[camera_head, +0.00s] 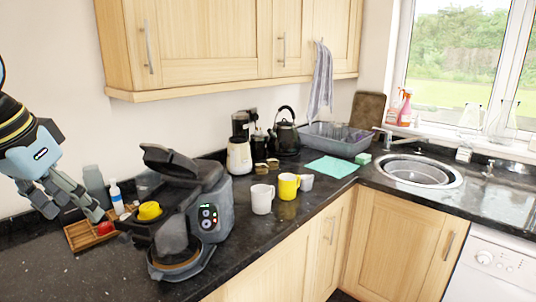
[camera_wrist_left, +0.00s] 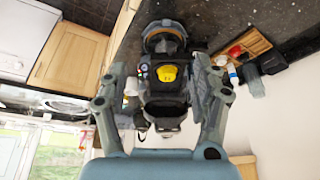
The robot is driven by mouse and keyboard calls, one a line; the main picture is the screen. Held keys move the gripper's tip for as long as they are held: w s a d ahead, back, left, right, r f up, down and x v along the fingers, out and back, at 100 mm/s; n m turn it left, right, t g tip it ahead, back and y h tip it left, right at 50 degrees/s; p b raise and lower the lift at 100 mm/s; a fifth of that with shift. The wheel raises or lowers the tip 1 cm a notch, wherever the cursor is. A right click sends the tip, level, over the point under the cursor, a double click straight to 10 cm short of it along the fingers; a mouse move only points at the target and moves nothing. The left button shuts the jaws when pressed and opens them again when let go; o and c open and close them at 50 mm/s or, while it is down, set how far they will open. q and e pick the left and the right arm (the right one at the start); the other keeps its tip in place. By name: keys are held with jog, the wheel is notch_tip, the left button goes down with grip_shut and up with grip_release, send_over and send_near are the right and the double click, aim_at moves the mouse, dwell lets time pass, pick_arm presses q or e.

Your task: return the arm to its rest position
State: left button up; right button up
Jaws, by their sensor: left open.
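My left gripper (camera_head: 76,210) hangs in the air at the left of the head view, above the back left of the counter. Its fingers are spread and nothing is between them. In the left wrist view the two fingers (camera_wrist_left: 160,66) stand wide apart, framing the dark coffee machine (camera_wrist_left: 165,98) beyond them. The coffee machine also shows in the head view (camera_head: 209,215), right of the gripper, with its lid raised and a yellow piece (camera_head: 149,210) on top. My right gripper is not in view.
A wooden tray (camera_head: 80,238) with a red item (camera_head: 104,228) sits below the gripper, beside a white bottle (camera_head: 116,197). A white mug (camera_head: 262,198) and a yellow mug (camera_head: 288,186) stand right of the machine. Wall cabinets (camera_head: 215,40) hang above. The front left counter is clear.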

pick_arm(q)
jog(key=s+f+n+g+b, duration=0.15)
jog(key=s+f+b, duration=0.45)
jog(key=f, duration=1.2)
jog(key=s+f+n+g+b, duration=0.15)
jog(key=s+f+b, duration=0.35)
jog(key=f, duration=1.3)
jog(key=s+f+n+g+b, duration=0.1)
jog(key=s+f+g+b, duration=0.35)
jog(key=f, duration=1.35)
jog(key=s+f+m+t+y+b, duration=0.1)
jog(key=s+f+t+b, duration=0.3)
jog(key=s+f, duration=2.3)
jog(key=m+b, duration=0.1)
jog(key=b, duration=0.2)
jog(key=shift+s+d+f+b, duration=0.15)
jog(key=shift+s+f+b, duration=0.1)
jog(key=shift+b, duration=0.15)
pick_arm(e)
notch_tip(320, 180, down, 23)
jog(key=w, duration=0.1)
